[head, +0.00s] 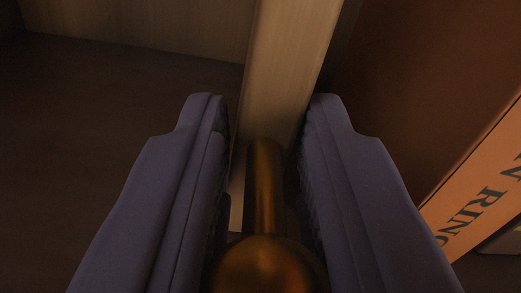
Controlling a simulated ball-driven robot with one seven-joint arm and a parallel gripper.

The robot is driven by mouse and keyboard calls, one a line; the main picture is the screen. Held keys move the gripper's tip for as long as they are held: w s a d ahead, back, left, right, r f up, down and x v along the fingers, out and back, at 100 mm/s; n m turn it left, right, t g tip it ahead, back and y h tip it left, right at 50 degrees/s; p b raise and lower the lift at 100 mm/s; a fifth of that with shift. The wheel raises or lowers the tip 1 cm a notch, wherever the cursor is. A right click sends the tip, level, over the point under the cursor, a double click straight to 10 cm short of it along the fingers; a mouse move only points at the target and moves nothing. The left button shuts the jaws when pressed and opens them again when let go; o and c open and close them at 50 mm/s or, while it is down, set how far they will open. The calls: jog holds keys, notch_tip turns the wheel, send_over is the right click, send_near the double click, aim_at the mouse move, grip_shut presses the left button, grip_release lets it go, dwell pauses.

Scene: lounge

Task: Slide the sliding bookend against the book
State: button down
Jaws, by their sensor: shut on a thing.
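The sliding bookend (290,60) is a pale wooden upright panel with a brass knob and stem (264,190) at its near side. My gripper (264,115) has its two dark blue-grey fingers on either side of the bookend and its stem, shut on it. The book (425,70) stands to the right, with a brown cover and an orange spine (480,190) whose lettering is partly cut off. A dark narrow strip shows between the panel and the book's cover. My right finger hides the lower part, so I cannot tell whether they touch there.
A dark shelf floor (110,110) lies clear to the left of the bookend. A wooden back wall (140,28) rises behind it. A small pale edge (502,240) shows beyond the book's spine at the lower right.

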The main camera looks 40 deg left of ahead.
jog(key=c, duration=1)
grip_release()
jog(key=shift+o, duration=0.2)
jog(key=b+v, duration=0.2)
jog(key=v, duration=0.5)
jog(key=shift+s+d, duration=0.2)
jog(key=shift+d, duration=0.15)
